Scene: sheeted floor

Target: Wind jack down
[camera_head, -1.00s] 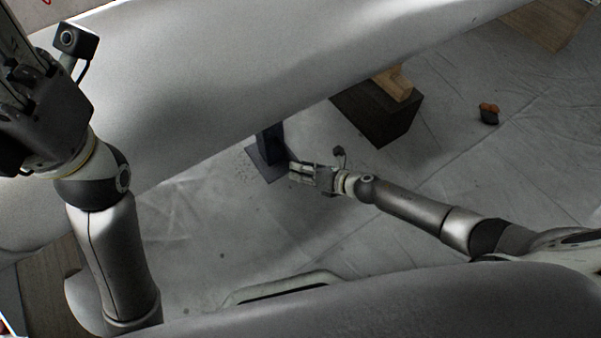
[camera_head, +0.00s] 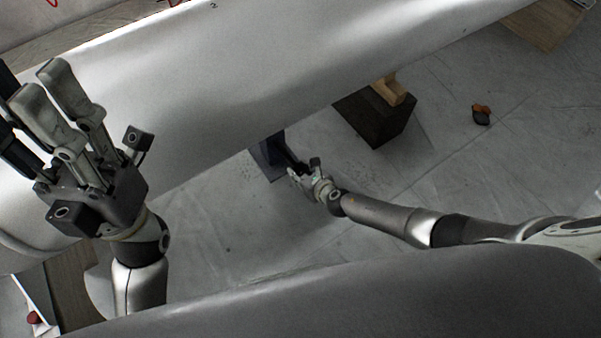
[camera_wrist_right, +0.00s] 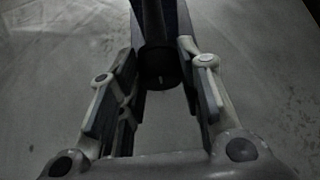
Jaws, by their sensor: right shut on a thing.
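The jack (camera_head: 267,153) is a dark blue-grey post on a square plate. It stands on the floor beneath the big pale cylinder, which hides its top. My right gripper (camera_head: 293,173) is low beside the jack, on its right. In the right wrist view its fingers (camera_wrist_right: 160,85) are shut on a dark round part, the jack handle (camera_wrist_right: 160,66), with a dark bar running upward from it. The exact contact is dim. My left gripper (camera_head: 42,85) is raised at the left of the head view, open and empty, far from the jack.
The big pale cylinder (camera_head: 330,60) crosses above the jack. A dark block with a wooden piece (camera_head: 376,118) stands right of the jack. A small orange and dark object (camera_head: 481,115) lies farther right. The sheeted floor between is mostly clear.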

